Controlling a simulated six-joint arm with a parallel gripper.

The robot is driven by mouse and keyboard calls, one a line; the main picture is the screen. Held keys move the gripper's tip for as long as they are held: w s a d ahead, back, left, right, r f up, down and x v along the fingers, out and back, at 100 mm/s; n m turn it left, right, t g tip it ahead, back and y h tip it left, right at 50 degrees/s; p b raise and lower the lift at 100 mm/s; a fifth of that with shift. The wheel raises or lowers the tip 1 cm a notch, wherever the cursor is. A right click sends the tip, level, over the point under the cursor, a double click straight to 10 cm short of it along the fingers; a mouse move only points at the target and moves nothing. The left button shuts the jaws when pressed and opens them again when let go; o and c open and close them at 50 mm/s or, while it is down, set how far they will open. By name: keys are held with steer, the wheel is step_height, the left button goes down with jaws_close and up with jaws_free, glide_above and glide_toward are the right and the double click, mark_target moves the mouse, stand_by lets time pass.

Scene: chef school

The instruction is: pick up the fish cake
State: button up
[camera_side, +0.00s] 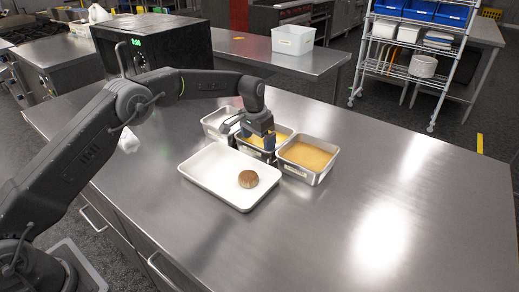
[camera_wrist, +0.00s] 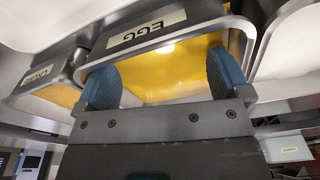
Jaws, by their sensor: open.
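The fish cake (camera_side: 248,179) is a small round brown patty with a ridged look. It lies in the right part of a shallow white tray (camera_side: 207,174) on the steel counter; I cannot make it out in the wrist view. My gripper (camera_side: 258,140) points down over the middle steel pan of yellow egg, behind the fish cake and apart from it. In the wrist view my gripper (camera_wrist: 163,75) has its two blue fingers spread, with only yellow egg (camera_wrist: 160,82) seen between them. I cannot tell whether the fingertips touch the egg.
A steel pan of tan crumbs (camera_side: 307,156) stands right of the egg pan, and a pan with pale contents (camera_side: 217,122) stands left. The egg pan's label (camera_wrist: 146,29) reads upside down. The counter (camera_side: 390,170) is clear to the right. A black oven (camera_side: 160,45) stands behind.

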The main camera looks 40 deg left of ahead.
step_height(320, 180, down, 3)
steer(key=shift+w+r, duration=0.1)
steer(key=shift+w, duration=0.05)
steer(key=c, duration=0.8)
step_height(320, 180, up, 10)
stand_by(0.4)
